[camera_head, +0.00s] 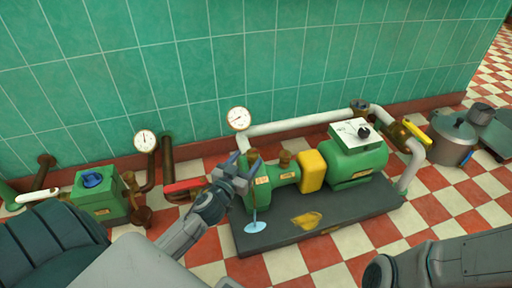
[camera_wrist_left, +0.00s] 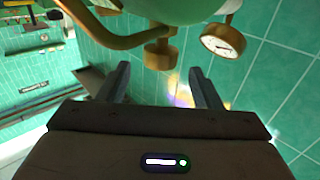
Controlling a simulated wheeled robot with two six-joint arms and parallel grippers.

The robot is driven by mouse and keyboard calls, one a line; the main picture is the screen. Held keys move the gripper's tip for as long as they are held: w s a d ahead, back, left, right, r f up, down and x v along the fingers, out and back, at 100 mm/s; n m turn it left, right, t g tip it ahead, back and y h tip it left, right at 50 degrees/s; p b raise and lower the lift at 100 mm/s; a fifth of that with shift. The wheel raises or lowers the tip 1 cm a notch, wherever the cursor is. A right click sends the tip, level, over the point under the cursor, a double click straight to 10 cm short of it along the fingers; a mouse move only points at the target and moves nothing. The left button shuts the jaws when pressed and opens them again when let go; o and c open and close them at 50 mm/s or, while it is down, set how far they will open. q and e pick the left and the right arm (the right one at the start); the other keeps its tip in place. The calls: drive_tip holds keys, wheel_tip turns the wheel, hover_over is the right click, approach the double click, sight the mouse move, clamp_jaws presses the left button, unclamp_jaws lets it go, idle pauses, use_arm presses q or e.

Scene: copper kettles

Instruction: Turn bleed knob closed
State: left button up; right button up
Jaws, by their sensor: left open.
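The green pump (camera_head: 278,176) stands on a dark base plate with brass fittings on top, one of them a small brass knob-like fitting (camera_head: 284,157). My left gripper (camera_head: 244,159) is open at the pump's left end. In the left wrist view a brass knob (camera_wrist_left: 157,54) on a short stem shows just beyond and between the open fingers (camera_wrist_left: 159,70), with no clear contact. I cannot tell for sure which fitting in the head view it is. A thin pale stream (camera_head: 253,203) runs down to a light-blue puddle (camera_head: 255,227). My right gripper is not in view.
A white-faced gauge (camera_head: 238,118) rises behind the gripper; a gauge (camera_wrist_left: 222,41) shows near the right finger. A red lever (camera_head: 183,186) and green box with blue knob (camera_head: 92,180) are left. A yellow coupling guard (camera_head: 312,171) and motor (camera_head: 357,160) are right.

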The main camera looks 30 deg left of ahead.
sight(255, 149)
use_arm(q)
drive_tip(key=w, duration=0.6)
drive_tip(key=shift+w+a, duration=0.2)
drive_tip(key=shift+a, duration=0.05)
drive_tip(key=shift+p, duration=0.3)
drive_tip(key=c, duration=1)
